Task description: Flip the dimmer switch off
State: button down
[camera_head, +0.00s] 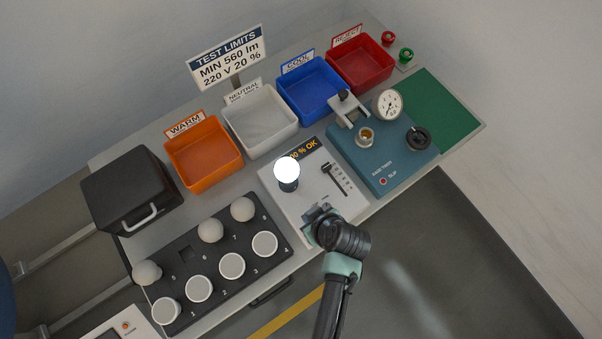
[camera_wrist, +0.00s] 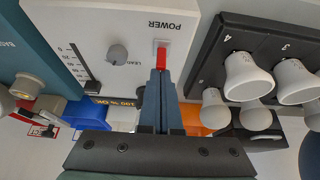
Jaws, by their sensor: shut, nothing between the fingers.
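The dimmer panel (camera_head: 274,188) is a white box with a lit bulb (camera_head: 287,170) standing on it. In the wrist view its red rocker switch (camera_wrist: 161,56), marked POWER, sits in a pale frame. My gripper (camera_wrist: 159,74) is shut and empty, its fingertips right at the red switch and overlapping it in the picture. I cannot tell whether they touch it. In the head view my gripper (camera_head: 317,211) is over the panel's near edge and hides the switch. A slider (camera_head: 336,180) and a grey knob (camera_wrist: 117,54) are also on the panel.
A black rack (camera_head: 206,281) of several white bulbs stands left of the panel, and a teal test box (camera_head: 391,165) stands right. Orange (camera_head: 204,162), white (camera_head: 260,120), blue (camera_head: 310,87) and red (camera_head: 360,64) bins line the back. A black case (camera_head: 130,188) is at left.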

jog(key=shift+s+d+f+t+y+b, duration=0.2)
jog(key=shift+s+f+t+y+b, duration=0.1)
jog(key=shift+s+f+t+b, duration=0.1)
jog(key=shift+r+t, duration=0.25)
jog(key=shift+t, duration=0.05)
jog(key=shift+r+p, duration=0.85)
jog(key=shift+r, duration=0.1)
jog(key=shift+w, duration=0.1)
